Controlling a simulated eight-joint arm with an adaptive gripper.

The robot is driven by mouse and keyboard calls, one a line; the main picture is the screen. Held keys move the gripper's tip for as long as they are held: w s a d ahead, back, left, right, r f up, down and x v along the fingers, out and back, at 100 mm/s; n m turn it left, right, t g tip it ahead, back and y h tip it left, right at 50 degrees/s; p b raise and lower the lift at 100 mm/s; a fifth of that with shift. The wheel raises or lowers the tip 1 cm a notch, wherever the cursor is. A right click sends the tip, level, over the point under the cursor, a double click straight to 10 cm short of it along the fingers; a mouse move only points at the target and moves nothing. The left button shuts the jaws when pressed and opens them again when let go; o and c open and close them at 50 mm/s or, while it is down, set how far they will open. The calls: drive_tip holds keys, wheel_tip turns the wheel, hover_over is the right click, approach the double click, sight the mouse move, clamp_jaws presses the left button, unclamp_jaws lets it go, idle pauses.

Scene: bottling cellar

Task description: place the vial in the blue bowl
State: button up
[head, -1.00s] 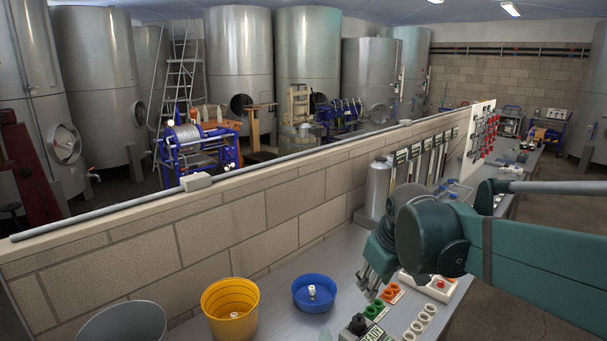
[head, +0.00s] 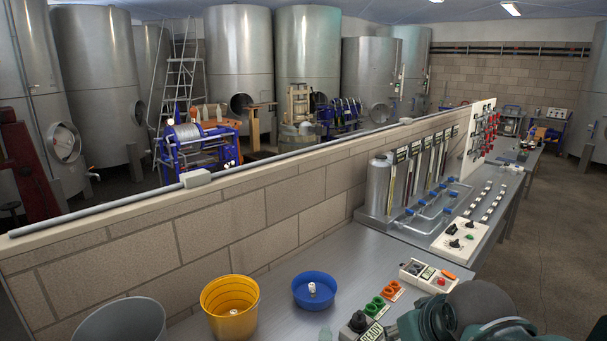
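The blue bowl (head: 297,298) stands on the grey bench, right of the yellow bucket (head: 216,300). A small whitish upright piece (head: 312,289) is inside the bowl. A similar whitish piece (head: 234,312) shows inside the yellow bucket. I cannot tell whether either is the vial. A pale, see-through thing (head: 325,332) stands at the bottom edge, in front of the bowl; it is cut off and may be the vial. My arm is at the lower right, and its fingertips are not visible.
A grey bin (head: 118,322) stands at lower left. Right of the bowl are a black-knobbed box (head: 358,323), green rings (head: 376,305), orange rings (head: 391,289) and a button box (head: 428,276). A block wall (head: 230,222) runs behind the bench. Bare bench lies behind the bowl.

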drive_tip(key=shift+m+t, duration=0.3)
drive_tip(key=shift+m, duration=0.4)
drive_tip(key=s, duration=0.1)
drive_tip(key=s+f, duration=0.2)
drive_tip(key=shift+s+d+f, duration=0.2)
drive_tip(key=shift+s+d, duration=0.1)
